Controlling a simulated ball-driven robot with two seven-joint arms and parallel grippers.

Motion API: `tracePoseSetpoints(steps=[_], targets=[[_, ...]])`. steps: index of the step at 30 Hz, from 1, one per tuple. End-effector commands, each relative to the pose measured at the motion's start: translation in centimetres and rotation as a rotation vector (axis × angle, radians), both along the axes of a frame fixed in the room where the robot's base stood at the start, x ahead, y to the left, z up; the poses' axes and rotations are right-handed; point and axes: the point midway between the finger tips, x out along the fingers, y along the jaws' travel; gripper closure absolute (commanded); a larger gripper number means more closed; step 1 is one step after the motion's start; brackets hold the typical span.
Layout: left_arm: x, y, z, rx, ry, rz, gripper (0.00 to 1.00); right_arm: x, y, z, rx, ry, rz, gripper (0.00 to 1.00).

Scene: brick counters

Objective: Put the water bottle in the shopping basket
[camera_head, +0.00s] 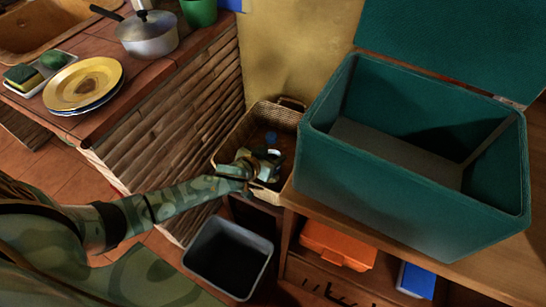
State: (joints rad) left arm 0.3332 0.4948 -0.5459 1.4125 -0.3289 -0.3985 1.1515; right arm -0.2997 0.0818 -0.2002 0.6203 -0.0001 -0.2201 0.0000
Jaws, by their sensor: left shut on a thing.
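The shopping basket (232,140) is a tan wicker basket with a handle, standing in the middle of the view between the brick counter and a large green box. My left gripper (267,160) reaches over its near side and is down at the basket opening. It is shut on what seems to be the water bottle, which the gripper and the dark basket mostly hide. A small blue spot (271,137) shows inside the basket just beyond the gripper; I cannot tell whether it belongs to the bottle. My right gripper is not in view.
The open green box (400,215) stands close right of the basket on a wooden shelf unit. A dark open bin (228,258) is below my left forearm. The tiled counter (150,75) at left holds a lidded pot (147,38) and yellow plates (84,84).

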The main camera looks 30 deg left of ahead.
Motion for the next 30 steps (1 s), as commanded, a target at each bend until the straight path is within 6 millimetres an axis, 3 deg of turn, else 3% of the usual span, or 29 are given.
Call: tracePoseSetpoints(steps=[1, 13, 14, 15, 16, 26, 30], targets=[[0.0, 0.0, -1.1, 0.0, 0.003, -0.001, 0.79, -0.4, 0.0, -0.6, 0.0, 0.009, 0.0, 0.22], [0.1, 0.0, -1.2, -0.001, -0.001, 0.0, 0.79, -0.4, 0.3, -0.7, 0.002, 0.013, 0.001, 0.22], [0.0, 0.0, -1.1, 0.0, 0.0, 0.001, 0.39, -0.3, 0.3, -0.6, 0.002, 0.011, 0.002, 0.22], [0.0, 0.0, -1.1, 0.0, 0.0, 0.001, 0.27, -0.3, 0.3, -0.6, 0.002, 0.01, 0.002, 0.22], [0.0, 0.0, -1.1, 0.0, 0.0, 0.001, 0.25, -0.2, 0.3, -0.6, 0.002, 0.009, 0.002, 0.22], [0.0, 0.0, -0.4, 0.002, -0.002, -0.001, 0.25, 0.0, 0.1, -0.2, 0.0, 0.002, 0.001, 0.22], [-2.0, 0.1, 0.9, -0.002, -0.002, 0.0, 0.25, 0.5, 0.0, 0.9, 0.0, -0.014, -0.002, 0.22]])
